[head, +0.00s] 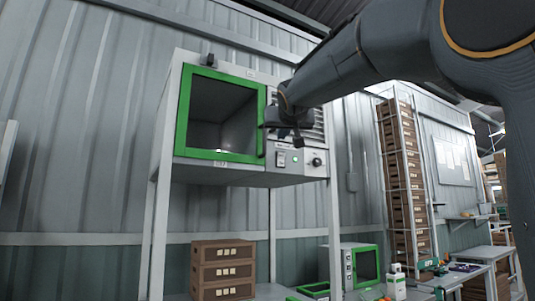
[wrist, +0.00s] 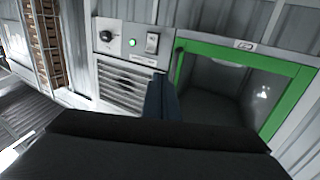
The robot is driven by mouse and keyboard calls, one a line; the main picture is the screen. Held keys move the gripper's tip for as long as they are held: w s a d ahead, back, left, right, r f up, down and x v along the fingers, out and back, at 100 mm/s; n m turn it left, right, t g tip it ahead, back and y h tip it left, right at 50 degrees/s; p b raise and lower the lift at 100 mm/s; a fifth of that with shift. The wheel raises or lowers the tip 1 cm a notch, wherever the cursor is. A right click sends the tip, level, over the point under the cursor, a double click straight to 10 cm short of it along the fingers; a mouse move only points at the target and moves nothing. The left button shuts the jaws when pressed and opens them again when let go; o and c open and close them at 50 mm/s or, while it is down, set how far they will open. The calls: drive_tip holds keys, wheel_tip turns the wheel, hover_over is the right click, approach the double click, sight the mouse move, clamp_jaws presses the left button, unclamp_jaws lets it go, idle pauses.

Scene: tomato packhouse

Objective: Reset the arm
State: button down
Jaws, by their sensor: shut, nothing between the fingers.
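My arm (head: 380,55) reaches in from the upper right of the head view. My gripper (head: 292,138) is in front of the control side of a grey cabinet, close to the green-framed door (head: 222,157). In the wrist view my gripper (wrist: 160,97) shows as dark fingers, shut and empty. The green door (wrist: 283,72) is to its right there, and its dark handle (wrist: 179,62) is just beyond the fingertips. I cannot tell whether the fingers touch anything. The door looks closed, with a dark window.
The cabinet has a switch, a green light and a knob (head: 316,162), and stands on a tall white frame (head: 161,215). Brown crates (head: 224,268) and a small green-framed unit (head: 363,265) are below. Stacked crates (head: 401,175) and benches stand to the right.

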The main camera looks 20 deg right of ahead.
drive_tip(key=s+a+f+g+y, duration=0.1)
drive_tip(key=f+g, duration=0.2)
drive_tip(key=f, duration=1.1)
drive_tip(key=s+a+f+n+g, duration=0.1)
drive_tip(key=f+g, duration=0.2)
drive_tip(key=f, duration=1.1)
drive_tip(key=s+a+f+g+y, duration=0.1)
drive_tip(key=s+f+g, duration=0.1)
drive_tip(key=f, duration=1.2)
drive_tip(key=s+a+f+g+y, duration=0.1)
drive_tip(key=s+f+g, duration=0.3)
drive_tip(key=s+f, duration=1)
drive_tip(key=s+a+f+n+g, duration=0.1)
drive_tip(key=s+a+f+g, duration=0.3)
drive_tip(key=s+f, duration=1.1)
drive_tip(key=shift+s+f+g+y, duration=0.25)
drive_tip(key=shift+f+g+y, duration=0.15)
drive_tip(key=shift+f+g, duration=0.35)
